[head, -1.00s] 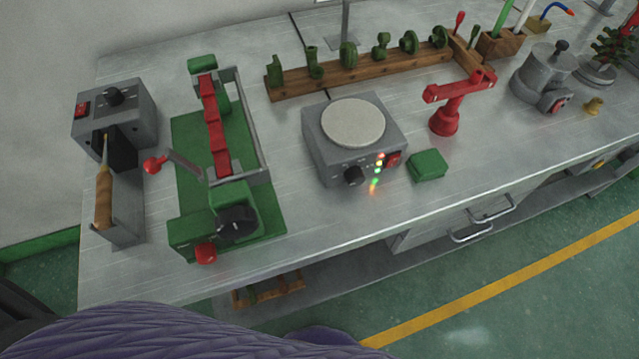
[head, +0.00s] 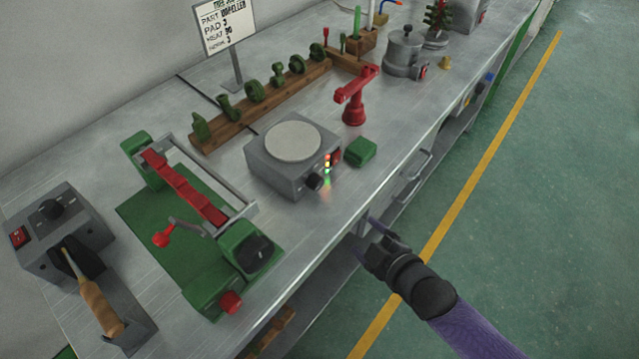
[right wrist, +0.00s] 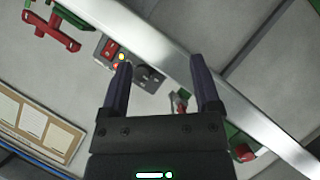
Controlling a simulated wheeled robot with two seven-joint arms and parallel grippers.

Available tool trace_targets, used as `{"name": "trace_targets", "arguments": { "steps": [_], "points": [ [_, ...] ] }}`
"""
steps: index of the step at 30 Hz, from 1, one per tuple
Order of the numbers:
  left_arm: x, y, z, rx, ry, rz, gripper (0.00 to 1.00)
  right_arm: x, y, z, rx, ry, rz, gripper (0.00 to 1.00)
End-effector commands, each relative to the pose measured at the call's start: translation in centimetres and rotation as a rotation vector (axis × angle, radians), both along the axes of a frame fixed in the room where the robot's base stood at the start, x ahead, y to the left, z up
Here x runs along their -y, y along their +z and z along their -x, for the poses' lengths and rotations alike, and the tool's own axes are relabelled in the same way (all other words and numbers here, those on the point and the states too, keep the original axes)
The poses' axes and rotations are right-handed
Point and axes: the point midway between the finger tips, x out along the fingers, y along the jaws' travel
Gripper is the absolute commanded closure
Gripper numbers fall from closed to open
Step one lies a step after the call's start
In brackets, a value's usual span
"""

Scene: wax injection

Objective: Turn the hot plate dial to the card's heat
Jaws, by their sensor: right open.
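The grey hot plate (head: 268,170) with a pale round top stands mid-bench. Its black dial (head: 315,181) is on the front face, beside lit coloured lights and a red switch (head: 335,158). In the right wrist view the dial (right wrist: 148,77) shows between and beyond my finger tips. The card (head: 228,27) on a stand reads part impeller and pad 3; its heat line is too small to read surely. My right gripper (head: 367,222) is open and empty, in front of the bench edge, apart from the dial. My left gripper is out of view.
A green block (head: 360,152) and a red stand (head: 354,108) are right of the hot plate. The green-and-red clamp machine (head: 200,225) stands to its left. A wooden rack (head: 235,122) lies behind. The floor in front is clear.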

Motion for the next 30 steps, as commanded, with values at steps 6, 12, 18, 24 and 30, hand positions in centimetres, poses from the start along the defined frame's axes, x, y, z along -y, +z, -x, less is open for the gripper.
{"name": "trace_targets", "arguments": {
  "steps": [6,12,18,24,30],
  "points": [
    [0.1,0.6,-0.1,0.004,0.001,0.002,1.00,-3.1,7.3,-1.1,0.211,0.149,0.022,0.20],
    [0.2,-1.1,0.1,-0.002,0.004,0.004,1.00,-5.2,6.2,-4.3,0.222,0.155,0.020,0.20],
    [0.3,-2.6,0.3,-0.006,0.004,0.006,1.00,-7.3,5.2,-7.8,0.217,0.154,0.021,0.20],
    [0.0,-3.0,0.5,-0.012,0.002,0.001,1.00,-8.1,5.0,-9.1,0.216,0.154,0.023,0.20],
    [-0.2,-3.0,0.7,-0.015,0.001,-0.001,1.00,-8.2,5.1,-9.2,0.216,0.154,0.023,0.20]
  ]
}}
